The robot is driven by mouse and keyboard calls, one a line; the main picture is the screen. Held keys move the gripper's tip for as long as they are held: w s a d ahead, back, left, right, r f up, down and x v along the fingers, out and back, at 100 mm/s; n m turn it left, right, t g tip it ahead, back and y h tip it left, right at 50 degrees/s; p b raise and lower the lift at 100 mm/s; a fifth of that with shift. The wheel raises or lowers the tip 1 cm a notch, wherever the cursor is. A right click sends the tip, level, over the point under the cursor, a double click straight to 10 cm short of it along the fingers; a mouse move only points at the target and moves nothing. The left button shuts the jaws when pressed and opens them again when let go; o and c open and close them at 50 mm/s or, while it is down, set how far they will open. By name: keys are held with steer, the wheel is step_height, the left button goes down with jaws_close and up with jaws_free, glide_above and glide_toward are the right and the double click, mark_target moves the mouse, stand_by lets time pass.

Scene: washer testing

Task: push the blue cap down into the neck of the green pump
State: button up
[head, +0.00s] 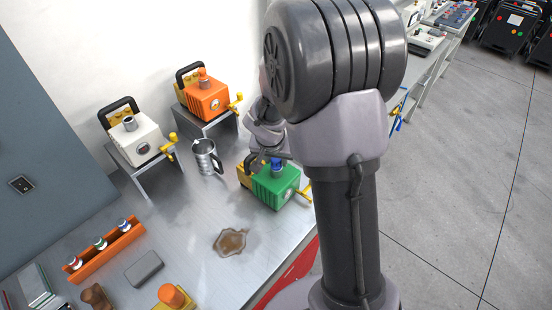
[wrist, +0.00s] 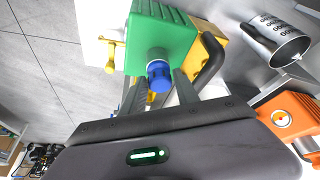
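The green pump (head: 277,188) stands on the metal table, with a yellow tap and a black handle; it fills the top of the wrist view (wrist: 160,35). The blue cap (head: 276,163) sits at the mouth of the pump's grey neck (wrist: 157,55). In the wrist view the cap (wrist: 158,76) is in line with the neck; how deep it sits I cannot tell. My gripper (wrist: 159,78) is close above the pump, its fingers on either side of the cap with gaps visible. It looks open. In the head view my arm partly hides the gripper.
A white pump (head: 138,142) and an orange pump (head: 206,98) stand on metal stands behind. A steel mug (head: 207,157) is left of the green pump. A brown spill (head: 230,241) lies in front. An orange rack (head: 107,248) holds several capped pieces.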

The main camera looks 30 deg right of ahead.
steer(key=shift+o, duration=1.3)
steer(key=p+v, duration=0.4)
steer(key=v, duration=1.3)
steer(key=shift+r, duration=0.15)
steer(key=shift+s+a, duration=0.1)
steer(key=s+a+f+n+t+y+b, duration=0.1)
steer(key=s+a+f+n+y+b, duration=0.1)
steer(key=s+a+b, duration=0.4)
steer(key=s+a+f+n+t+y+b, duration=0.1)
steer(key=s+a+b, duration=0.5)
steer(key=s, duration=0.6)
steer(key=shift+a+f+n+y, duration=0.4)
steer(key=shift+a+f+y, duration=0.3)
steer(key=shift+y, duration=0.3)
